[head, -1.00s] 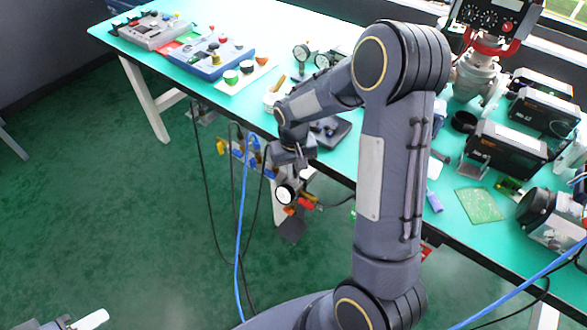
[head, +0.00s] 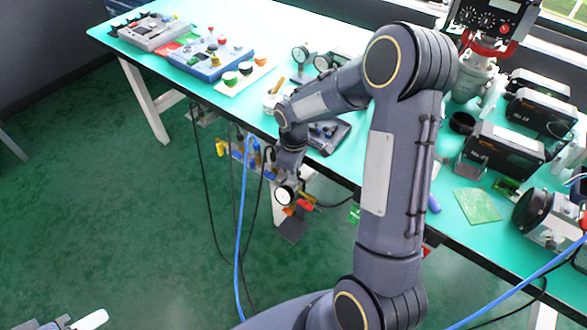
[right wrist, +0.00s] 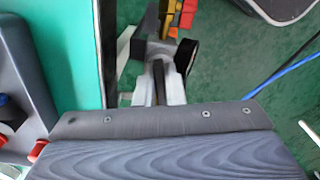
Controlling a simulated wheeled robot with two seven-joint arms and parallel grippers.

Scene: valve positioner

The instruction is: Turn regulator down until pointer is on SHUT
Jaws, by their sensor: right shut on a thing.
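The regulator's round white-faced gauge (head: 285,195) hangs just off the front edge of the table, beside red and orange parts. Its pointer and marks are too small to read. My right gripper (head: 289,170) reaches down to it from above and is shut on the regulator, mostly hidden by my wrist. In the right wrist view my gripper's grey fingers (right wrist: 158,85) are close together next to the gauge's dark rim (right wrist: 186,56), whose face is turned away. My left gripper (head: 85,322) is partly visible at the bottom left, away from the table; its opening is unclear.
The green-topped table (head: 335,180) carries a blue control box (head: 210,62), several small gauges and dark instruments at the right. A blue cable (head: 240,230) and black cables hang in front. The floor at left is clear.

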